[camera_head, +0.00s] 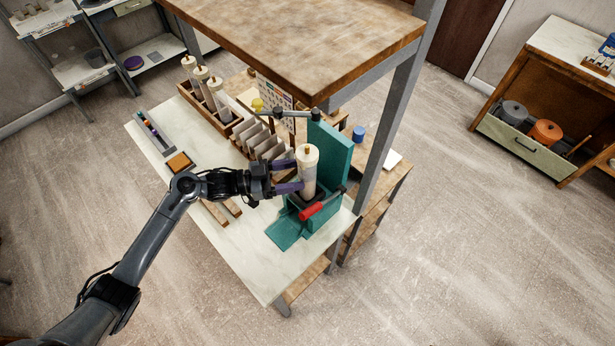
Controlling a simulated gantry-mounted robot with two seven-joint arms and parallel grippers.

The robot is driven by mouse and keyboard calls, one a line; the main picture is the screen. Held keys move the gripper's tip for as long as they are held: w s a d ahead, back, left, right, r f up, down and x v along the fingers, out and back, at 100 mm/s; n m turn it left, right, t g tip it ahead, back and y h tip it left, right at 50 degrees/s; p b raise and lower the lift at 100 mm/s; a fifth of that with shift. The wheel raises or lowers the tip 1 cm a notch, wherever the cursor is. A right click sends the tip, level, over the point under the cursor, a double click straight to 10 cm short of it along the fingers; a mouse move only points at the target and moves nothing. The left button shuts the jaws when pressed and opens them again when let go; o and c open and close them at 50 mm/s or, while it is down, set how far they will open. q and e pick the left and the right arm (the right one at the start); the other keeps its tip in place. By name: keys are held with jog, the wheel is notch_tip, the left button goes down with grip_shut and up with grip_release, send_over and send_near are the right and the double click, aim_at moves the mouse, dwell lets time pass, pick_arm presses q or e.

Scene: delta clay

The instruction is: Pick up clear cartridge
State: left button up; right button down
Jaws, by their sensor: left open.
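A pale, whitish cylindrical cartridge (309,172) with a cream cap and small brown tip stands upright in a teal press-like fixture (334,150) at the table's right end. My left gripper (296,175) reaches in from the left with purple fingers spread open. Its fingertips are right at the cartridge's left side; I cannot tell whether they touch it. The cartridge's lower end is hidden inside the fixture. Several similar pale cartridges (216,97) stand in a wooden rack (226,128) at the table's back left. My right gripper is not in view.
A red-handled lever (312,210) sticks out at the fixture's front. A wooden slotted rack (262,145) stands behind my gripper. A wooden upper shelf (300,40) overhangs the back, with a grey post (392,120) on the right. The white tabletop (245,245) is clear in front.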

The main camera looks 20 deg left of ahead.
aim_at(313, 169)
pick_arm(q)
jog(key=x, duration=0.1)
jog(key=p+x, duration=0.1)
jog(key=x, duration=0.2)
jog(key=shift+w+d+r, duration=0.25)
jog(key=shift+w, duration=0.1)
jog(key=shift+w+d+f+p, duration=0.15)
jog(key=shift+w+d+p, duration=0.2)
jog(key=shift+d, duration=0.2)
jog(key=c, duration=1.2)
jog(key=shift+r, duration=0.25)
